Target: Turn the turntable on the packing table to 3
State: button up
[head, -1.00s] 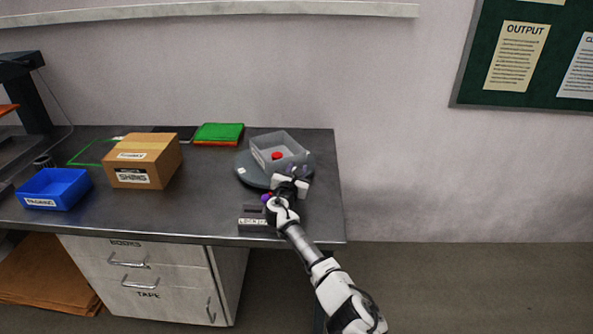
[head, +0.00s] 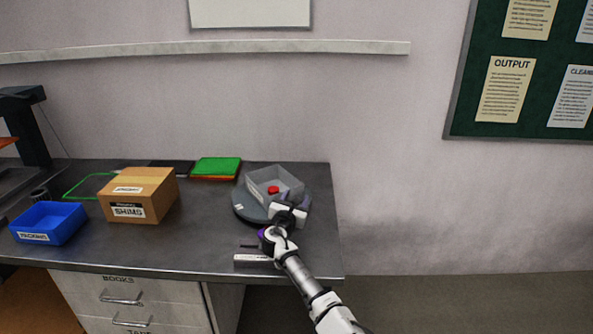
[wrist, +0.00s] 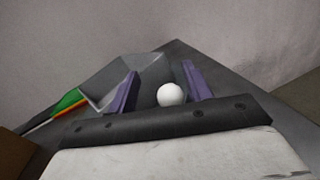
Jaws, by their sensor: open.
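The turntable (head: 243,208) is a round grey disc at the right end of the packing table (head: 150,245). A grey open bin (head: 258,194) with a red thing (head: 273,189) in it stands on the disc. My gripper (head: 288,200) is at the disc's front right edge and covers part of it. In the wrist view my gripper (wrist: 160,70) has its two purple fingers apart. A white ball (wrist: 171,95) shows between them, apart from both; I cannot tell what it is fixed to. No number on the turntable can be read.
A green and orange stack (head: 216,167) lies behind left of the turntable. A carton (head: 140,197) and a blue bin (head: 48,223) stand further left. The table's right edge is close.

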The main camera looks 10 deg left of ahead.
notch_tip(320, 180, up, 18)
jog(key=b, duration=0.2)
jog(key=shift+d+f, duration=0.2)
